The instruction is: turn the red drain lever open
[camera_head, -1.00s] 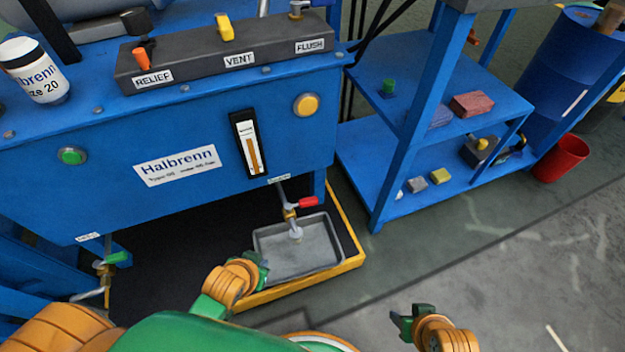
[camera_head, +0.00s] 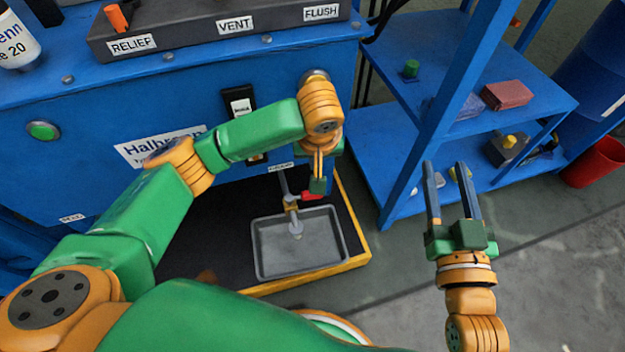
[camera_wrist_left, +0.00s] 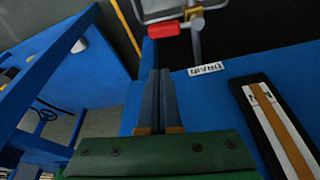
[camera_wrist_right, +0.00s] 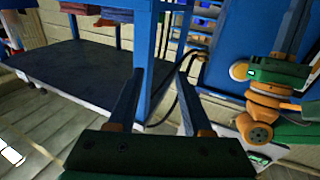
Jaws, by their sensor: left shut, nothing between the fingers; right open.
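The red drain lever (camera_head: 312,195) sits on a brass valve on the drain pipe under the blue tank, above a grey drip tray (camera_head: 258,258). In the left wrist view the lever (camera_wrist_left: 168,29) lies just beyond the fingertips, with the DRAIN label (camera_wrist_left: 206,69) beside it. My left gripper (camera_head: 318,186) points down close to the lever. Its fingers (camera_wrist_left: 160,75) are shut with nothing between them; whether they touch the lever I cannot tell. My right gripper (camera_head: 448,170) is open and empty, right of the tank, in front of the shelf. Its spread fingers (camera_wrist_right: 160,75) show in the right wrist view.
A blue shelf (camera_head: 400,130) with blocks stands right of the tank. A yellow-edged base (camera_head: 357,225) surrounds the tray. A red bucket (camera_head: 596,162) stands at far right. The tank front carries a gauge (camera_head: 240,102) and a green button (camera_head: 43,130). Open floor lies at lower right.

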